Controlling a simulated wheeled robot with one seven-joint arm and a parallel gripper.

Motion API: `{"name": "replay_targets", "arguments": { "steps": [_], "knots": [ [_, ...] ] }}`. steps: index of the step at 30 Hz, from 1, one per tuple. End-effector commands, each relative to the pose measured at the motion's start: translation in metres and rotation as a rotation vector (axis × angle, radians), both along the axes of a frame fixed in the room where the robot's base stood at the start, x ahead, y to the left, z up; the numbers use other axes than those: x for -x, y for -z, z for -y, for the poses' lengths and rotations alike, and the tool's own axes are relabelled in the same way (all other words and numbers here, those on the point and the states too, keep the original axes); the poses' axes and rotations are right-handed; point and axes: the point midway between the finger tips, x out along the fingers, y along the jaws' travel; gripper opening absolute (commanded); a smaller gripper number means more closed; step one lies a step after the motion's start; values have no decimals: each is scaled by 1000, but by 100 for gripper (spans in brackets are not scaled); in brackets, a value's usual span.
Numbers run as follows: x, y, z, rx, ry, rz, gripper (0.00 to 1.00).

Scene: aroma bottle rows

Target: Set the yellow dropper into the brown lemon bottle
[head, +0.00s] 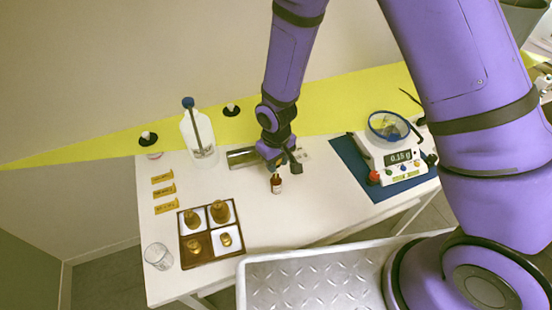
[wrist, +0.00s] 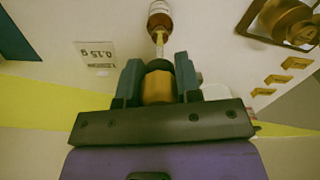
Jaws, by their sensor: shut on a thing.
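My gripper (wrist: 158,84) is shut on the yellow dropper (wrist: 158,90). Its yellow bulb sits between the two teal fingers, with a dark collar beyond it and a thin pale yellow tube pointing at the bottle. The brown lemon bottle (wrist: 159,17) has a pale label and stands just past the tube's end. The tube's end overlaps the bottle's mouth in the wrist view; I cannot tell whether it is inside. In the head view the bottle (head: 276,185) stands upright on the white table, just below my gripper (head: 288,163), which hides the dropper.
A wooden tray (head: 212,258) with several brown-gold pieces and a clear glass (head: 158,256) stand at the left. A scale (head: 398,160) sits on a blue mat (head: 352,165) at right. Table front is clear.

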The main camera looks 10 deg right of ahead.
Motion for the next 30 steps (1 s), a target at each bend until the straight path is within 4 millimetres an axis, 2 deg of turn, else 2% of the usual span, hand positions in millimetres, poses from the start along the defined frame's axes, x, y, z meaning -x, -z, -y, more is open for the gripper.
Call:
{"name": "replay_targets", "arguments": {
  "steps": [21,30],
  "knots": [
    [0,21,0,0,0,0,26],
    [0,24,0,0,0,0,26]
  ]
}}
